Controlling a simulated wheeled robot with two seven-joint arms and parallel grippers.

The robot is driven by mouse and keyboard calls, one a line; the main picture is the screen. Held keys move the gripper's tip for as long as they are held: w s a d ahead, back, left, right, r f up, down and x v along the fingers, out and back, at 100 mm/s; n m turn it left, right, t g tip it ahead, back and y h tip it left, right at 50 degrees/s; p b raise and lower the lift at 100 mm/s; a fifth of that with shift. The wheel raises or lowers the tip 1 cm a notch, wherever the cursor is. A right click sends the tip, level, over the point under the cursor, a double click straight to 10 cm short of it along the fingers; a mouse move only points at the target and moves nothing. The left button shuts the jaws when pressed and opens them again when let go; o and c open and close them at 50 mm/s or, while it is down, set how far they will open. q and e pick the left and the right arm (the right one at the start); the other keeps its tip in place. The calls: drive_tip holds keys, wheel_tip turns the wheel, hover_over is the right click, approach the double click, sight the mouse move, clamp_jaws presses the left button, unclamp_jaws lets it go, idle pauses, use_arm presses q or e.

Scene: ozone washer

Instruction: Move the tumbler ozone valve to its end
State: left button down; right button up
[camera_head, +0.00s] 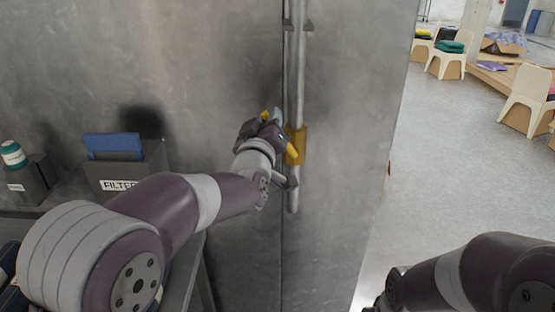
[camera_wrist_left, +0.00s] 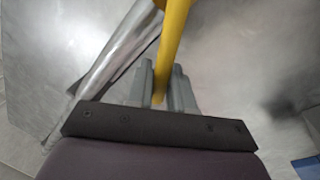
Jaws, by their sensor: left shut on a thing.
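The yellow ozone valve (camera_head: 297,147) sits on a vertical grey pipe on the front of the tall metal cabinet. A yellow tip also shows beyond the fingers of my left gripper (camera_head: 271,124), which is at the valve, just left of the pipe. In the left wrist view the yellow bar (camera_wrist_left: 173,45) runs up from between the two grey fingers of my left gripper (camera_wrist_left: 166,85). The gripper is shut on this bar. The gripper hides part of the valve in the head view. My right arm shows at the lower right, but its gripper is not visible.
The grey pipe (camera_head: 298,70) runs along the cabinet (camera_head: 350,110) beside a door seam. At left, a holder labelled FILTER (camera_head: 125,172) carries a blue item (camera_head: 113,146). Open floor (camera_head: 460,180) and pale chairs (camera_head: 526,98) lie to the right.

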use_arm(q)
drive_tip(key=a+f+n+t+y+b, duration=0.1)
drive_tip(key=a+f+n+y+b, duration=0.2)
drive_tip(key=f+n+b, duration=0.5)
drive_tip(key=shift+a+f+n+b, duration=0.6)
drive_tip(key=shift+n+b, duration=2.2)
drive_tip(key=shift+b, duration=3.2)
drive_tip(key=shift+a+r, duration=0.15)
drive_tip(key=shift+a, duration=0.05)
drive_tip(key=c, duration=1.1)
unclamp_jaws()
drive_tip(key=shift+c, duration=0.2)
drive_tip(key=s+f+b, duration=0.2)
drive_tip(key=s, duration=1)
drive_tip(key=shift+s+f, duration=0.2)
drive_tip(key=shift+f, duration=0.05)
